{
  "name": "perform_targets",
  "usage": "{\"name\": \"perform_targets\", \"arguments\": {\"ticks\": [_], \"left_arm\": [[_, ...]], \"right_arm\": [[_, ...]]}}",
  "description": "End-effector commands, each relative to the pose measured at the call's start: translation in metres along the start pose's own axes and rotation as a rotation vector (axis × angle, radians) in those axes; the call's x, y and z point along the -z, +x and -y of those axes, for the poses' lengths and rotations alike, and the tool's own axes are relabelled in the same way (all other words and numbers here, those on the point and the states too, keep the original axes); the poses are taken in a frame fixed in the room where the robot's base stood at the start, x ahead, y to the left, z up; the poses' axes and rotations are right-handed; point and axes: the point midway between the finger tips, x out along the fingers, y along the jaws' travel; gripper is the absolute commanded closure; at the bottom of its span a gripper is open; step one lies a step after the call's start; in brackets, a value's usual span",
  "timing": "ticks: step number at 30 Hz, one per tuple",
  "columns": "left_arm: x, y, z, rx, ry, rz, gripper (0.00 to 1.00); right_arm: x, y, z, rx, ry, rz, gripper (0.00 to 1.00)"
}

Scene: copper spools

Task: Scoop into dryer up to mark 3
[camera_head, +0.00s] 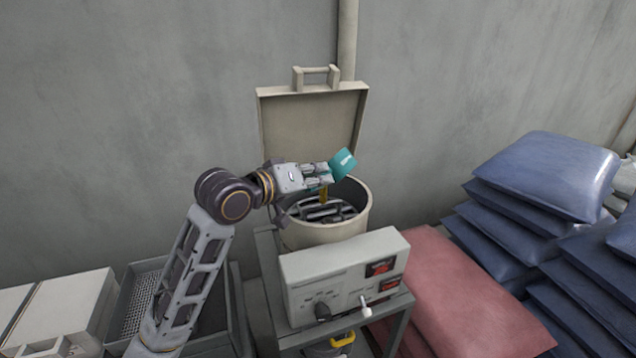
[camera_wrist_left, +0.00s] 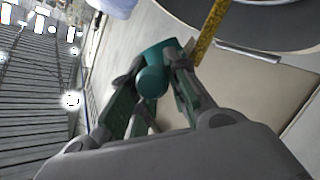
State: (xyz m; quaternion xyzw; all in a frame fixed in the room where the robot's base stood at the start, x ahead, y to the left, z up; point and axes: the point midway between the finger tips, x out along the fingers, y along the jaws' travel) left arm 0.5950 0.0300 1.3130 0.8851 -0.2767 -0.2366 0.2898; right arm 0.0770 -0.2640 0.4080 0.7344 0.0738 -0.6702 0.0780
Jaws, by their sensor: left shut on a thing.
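The dryer is a cream drum (camera_head: 330,234) with an open top and a raised square lid (camera_head: 312,125) behind it. Dark grey fins or pieces (camera_head: 320,212) show inside; I cannot tell the fill level. A yellow strip (camera_head: 324,193) stands at the drum and shows in the left wrist view (camera_wrist_left: 212,35), where fine marks are too small to read. My left gripper (camera_head: 322,176) is above the drum's opening, shut on a teal scoop (camera_head: 343,163). In the left wrist view its round teal handle (camera_wrist_left: 154,68) sits between the fingers. The scoop's contents are hidden. My right gripper is not in view.
A control box (camera_head: 340,272) with a knob and red displays stands in front of the drum on a grey stand. Red sacks (camera_head: 465,300) and stacked blue sacks (camera_head: 545,175) fill the right. A grey mesh tray (camera_head: 140,300) and pale boxes (camera_head: 65,310) are at left.

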Motion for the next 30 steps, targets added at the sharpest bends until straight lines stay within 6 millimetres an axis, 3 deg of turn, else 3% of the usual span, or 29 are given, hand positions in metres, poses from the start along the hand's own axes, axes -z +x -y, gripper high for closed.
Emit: {"name": "perform_targets", "arguments": {"ticks": [30], "left_arm": [[-0.007, 0.002, 0.026, -0.149, -0.413, 0.000, 1.00]], "right_arm": [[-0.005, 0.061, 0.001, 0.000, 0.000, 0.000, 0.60]]}}
